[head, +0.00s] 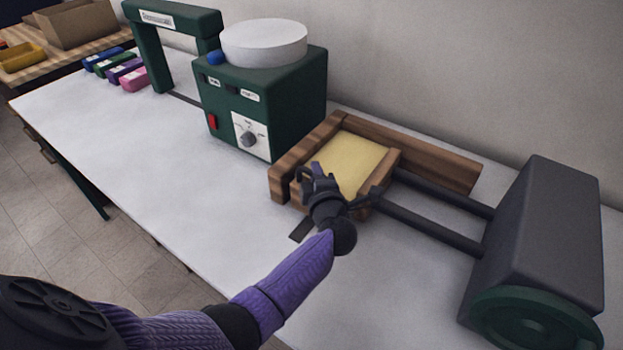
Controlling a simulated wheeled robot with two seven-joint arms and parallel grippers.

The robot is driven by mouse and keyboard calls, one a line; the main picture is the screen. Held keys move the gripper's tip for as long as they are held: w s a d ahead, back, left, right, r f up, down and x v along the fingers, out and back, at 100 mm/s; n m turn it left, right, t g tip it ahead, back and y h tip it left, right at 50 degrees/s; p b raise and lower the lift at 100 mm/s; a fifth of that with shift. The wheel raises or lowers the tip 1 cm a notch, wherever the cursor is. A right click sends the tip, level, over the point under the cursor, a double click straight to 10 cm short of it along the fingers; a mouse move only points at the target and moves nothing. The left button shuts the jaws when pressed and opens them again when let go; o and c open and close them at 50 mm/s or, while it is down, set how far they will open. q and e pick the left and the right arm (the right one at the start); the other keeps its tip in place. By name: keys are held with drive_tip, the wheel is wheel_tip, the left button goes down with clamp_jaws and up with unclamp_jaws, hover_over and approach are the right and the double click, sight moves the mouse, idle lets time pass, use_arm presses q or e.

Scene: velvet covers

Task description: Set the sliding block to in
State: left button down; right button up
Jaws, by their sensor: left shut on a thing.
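A wooden frame around a pale yellow slab (352,157) lies on the white table. The wooden crosspiece at the slab's right end, which looks like the sliding block (389,171), meets two dark rods. My left gripper (315,177) is at the frame's near side, over the slab's near edge. It is shut, and its own body hides most of what is between its fingers. A small purple patch shows at its tips. My right gripper is not in view.
The rods run right to a dark grey housing (540,235) with a green wheel (525,322). A green machine (268,105) with a white round top and a green arch (150,45) stand behind left. The table's left front is clear.

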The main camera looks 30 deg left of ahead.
use_arm(q)
drive_tip(key=c, duration=0.6)
unclamp_jaws()
drive_tip(key=shift+w, duration=0.15)
drive_tip(key=p+v, duration=0.3)
drive_tip(key=v, duration=0.7)
